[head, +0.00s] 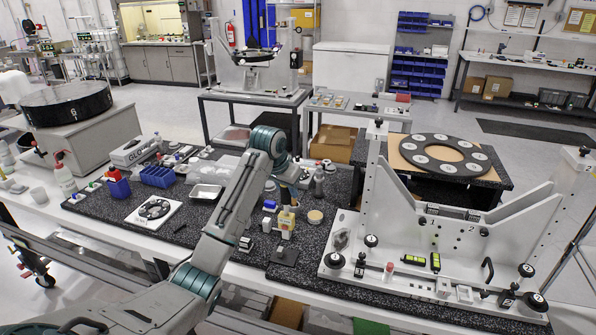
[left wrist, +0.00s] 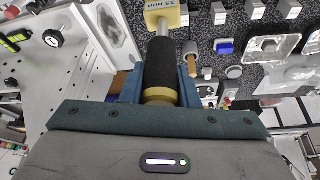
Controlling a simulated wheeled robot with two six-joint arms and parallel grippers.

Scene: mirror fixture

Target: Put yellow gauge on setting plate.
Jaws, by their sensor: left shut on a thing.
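The yellow gauge shows in the head view (head: 286,219) as a small yellow block, and in the left wrist view its lettered yellow head (left wrist: 166,17) joins a metal stem and a black handle. My left gripper (head: 292,194) is shut on the black handle, with its blue-green fingers on both sides in the left wrist view (left wrist: 160,85). The gauge hangs below the gripper; whether it touches the worktop I cannot tell. A small dark flat plate (head: 285,256), possibly the setting plate, lies in front of the gauge. My right gripper is out of view.
A large white fixture (head: 440,245) with angled walls stands close on the right. Small grey blocks (head: 246,244), a round tan disc (head: 315,216) and a white plate with a black ring (head: 153,211) sit on the speckled worktop (head: 215,238).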

